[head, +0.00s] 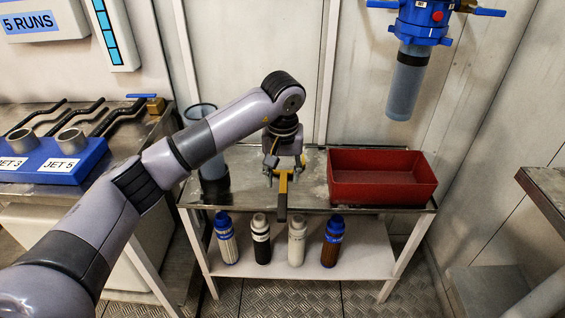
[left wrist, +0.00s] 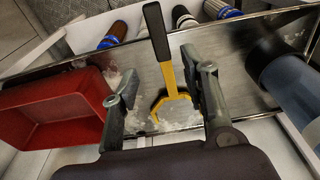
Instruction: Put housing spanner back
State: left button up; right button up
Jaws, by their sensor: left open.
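The housing spanner, yellow with a dark handle (head: 282,200), is at the metal bench top (head: 313,190), its handle pointing toward the front edge. In the left wrist view its yellow hooked jaw (left wrist: 171,90) and dark handle (left wrist: 157,32) show clearly. My left gripper (head: 284,172) is over the bench, above the spanner. In the left wrist view the fingers of my left gripper (left wrist: 163,72) are spread, one on each side of the yellow part, with gaps visible. I cannot tell how high the fingers are above the bench. My right gripper is not in view.
A red bin (head: 382,190) stands right of the spanner. A clear housing bowl (head: 212,160) stands at the left. Several filter cartridges (head: 297,240) stand on the lower shelf. A blue-headed filter housing (head: 408,80) hangs on the wall at upper right.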

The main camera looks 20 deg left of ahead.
pick_arm(q)
jog(key=shift+s+r, duration=0.15)
jog(key=shift+r, duration=1.25)
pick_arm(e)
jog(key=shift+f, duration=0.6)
